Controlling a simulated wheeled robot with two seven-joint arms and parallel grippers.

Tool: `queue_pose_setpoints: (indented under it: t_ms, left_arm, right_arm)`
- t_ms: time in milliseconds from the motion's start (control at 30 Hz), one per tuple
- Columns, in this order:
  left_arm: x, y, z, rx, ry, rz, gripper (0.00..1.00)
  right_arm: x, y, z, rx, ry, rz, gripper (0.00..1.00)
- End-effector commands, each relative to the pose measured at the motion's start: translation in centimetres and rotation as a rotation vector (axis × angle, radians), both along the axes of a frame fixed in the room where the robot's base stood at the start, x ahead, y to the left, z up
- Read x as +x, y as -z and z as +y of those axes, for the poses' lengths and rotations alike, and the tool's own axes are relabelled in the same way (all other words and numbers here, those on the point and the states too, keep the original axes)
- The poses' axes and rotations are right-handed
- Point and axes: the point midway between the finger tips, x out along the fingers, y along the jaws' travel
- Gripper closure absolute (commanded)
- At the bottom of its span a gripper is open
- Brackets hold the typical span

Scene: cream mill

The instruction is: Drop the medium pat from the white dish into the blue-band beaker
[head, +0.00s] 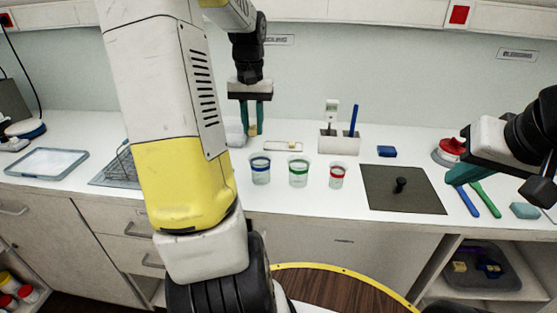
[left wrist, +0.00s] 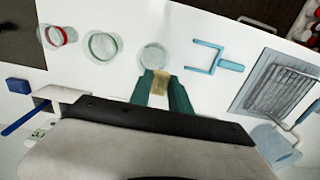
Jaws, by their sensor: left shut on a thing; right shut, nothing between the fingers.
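My left gripper (head: 254,125) is shut on a small yellow pat (head: 252,130), held above the counter. In the head view it hangs behind the blue-band beaker (head: 260,168). In the left wrist view the pat (left wrist: 160,86) sits between the teal fingertips, just below the beaker rim (left wrist: 153,52) in the picture; its height over the beaker is unclear. The white dish (head: 271,146) lies behind the beakers with something small and yellowish at its right end. My right gripper (head: 462,174) is shut and empty, over the right of the counter.
The green-band beaker (head: 298,172) and red-band beaker (head: 337,175) stand to the right. A white holder (head: 338,143) is behind them. A dark mat (head: 405,190) with a black knob, a blue block (head: 387,151) and a wire rack (head: 115,174) are also on the counter.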

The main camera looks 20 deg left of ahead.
Motion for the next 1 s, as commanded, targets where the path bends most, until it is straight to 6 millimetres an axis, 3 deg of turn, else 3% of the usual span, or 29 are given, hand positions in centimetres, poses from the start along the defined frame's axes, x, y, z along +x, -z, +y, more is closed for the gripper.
queue_pose_setpoints:
  t_ms: [233, 600, 633, 733, 767, 1000]
  left_arm:
    - [0.0, 2.4, 0.0, 0.001, 0.001, 0.002, 1.00]
    - [0.0, 2.9, 0.0, 0.000, 0.000, 0.000, 1.00]
    - [0.0, 2.9, 0.0, 0.000, 0.000, 0.000, 0.75]
    - [0.0, 2.9, 0.0, 0.000, 0.000, 0.000, 0.55]
    - [0.0, 2.9, 0.0, 0.000, 0.000, 0.000, 0.51]
    - [0.0, 2.9, 0.0, 0.000, 0.000, 0.000, 0.51]
  right_arm:
    - [0.0, 0.0, 0.0, 0.000, 0.000, 0.000, 1.00]
    - [0.0, 0.0, 0.0, 0.000, 0.000, 0.000, 1.00]
    - [0.0, 0.0, 0.0, 0.000, 0.000, 0.000, 1.00]
    - [0.0, 0.0, 0.0, 0.000, 0.000, 0.000, 1.00]
    - [0.0, 0.0, 0.0, 0.000, 0.000, 0.000, 1.00]
    - [0.0, 0.0, 0.0, 0.000, 0.000, 0.000, 1.00]
